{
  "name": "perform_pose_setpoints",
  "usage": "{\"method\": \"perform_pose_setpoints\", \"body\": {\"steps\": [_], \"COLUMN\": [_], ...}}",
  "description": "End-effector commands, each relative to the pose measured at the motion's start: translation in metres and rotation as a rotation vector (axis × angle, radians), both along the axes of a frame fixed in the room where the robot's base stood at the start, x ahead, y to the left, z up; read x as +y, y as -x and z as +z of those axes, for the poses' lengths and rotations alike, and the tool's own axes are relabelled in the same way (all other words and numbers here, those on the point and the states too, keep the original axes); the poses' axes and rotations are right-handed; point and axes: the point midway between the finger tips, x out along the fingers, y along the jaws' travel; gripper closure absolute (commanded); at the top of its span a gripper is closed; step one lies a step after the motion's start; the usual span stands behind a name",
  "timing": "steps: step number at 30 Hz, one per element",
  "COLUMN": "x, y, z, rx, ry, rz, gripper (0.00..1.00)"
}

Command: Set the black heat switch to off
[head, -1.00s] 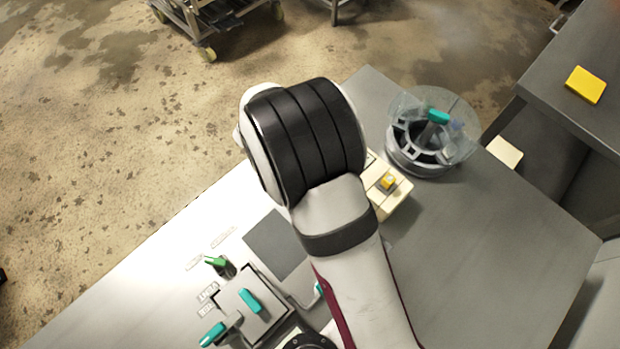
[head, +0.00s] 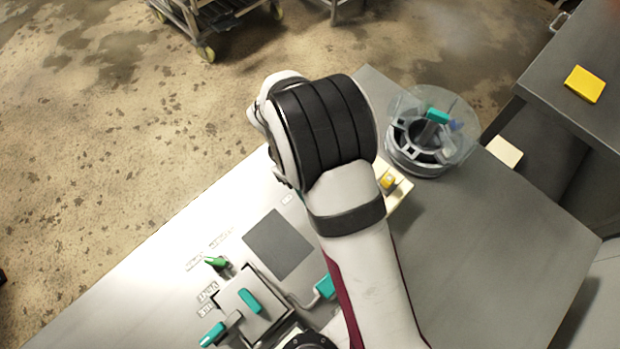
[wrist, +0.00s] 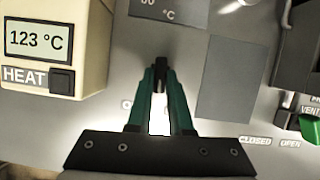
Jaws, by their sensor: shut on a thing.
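The black heat switch (wrist: 161,72) stands on the grey panel in the middle of the wrist view, a small upright black lever. My gripper (wrist: 160,76) is shut on it, with one green finger on each side near the tips. Parts of labels show beside the fingers, but they are mostly covered, so I cannot read the switch's setting. A cream box (wrist: 98,50) at the left has a display reading 123 °C and a HEAT label with a black square (wrist: 62,80) beside it. In the head view my arm hides the gripper and the switch.
A green-tipped lever (wrist: 309,128) stands at the right, near CLOSED, OPEN and VENT labels. In the head view, several teal handles (head: 250,300) are at the front. A round clear-covered vessel (head: 425,165) stands behind right of my arm. The bench's right side is clear.

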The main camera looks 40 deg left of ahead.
Motion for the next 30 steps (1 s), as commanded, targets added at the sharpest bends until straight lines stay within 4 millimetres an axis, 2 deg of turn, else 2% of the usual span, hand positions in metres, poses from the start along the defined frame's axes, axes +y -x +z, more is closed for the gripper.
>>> {"method": "perform_pose_setpoints", "body": {"steps": [15, 30], "x": [-0.0004, -0.0009], "y": [-0.0047, -0.0056], "z": [-0.0001, -0.0002], "rx": [0.0, 0.0], "ry": [-0.002, -0.002], "rz": [-0.416, -0.57], "gripper": [1.0, 1.0]}}
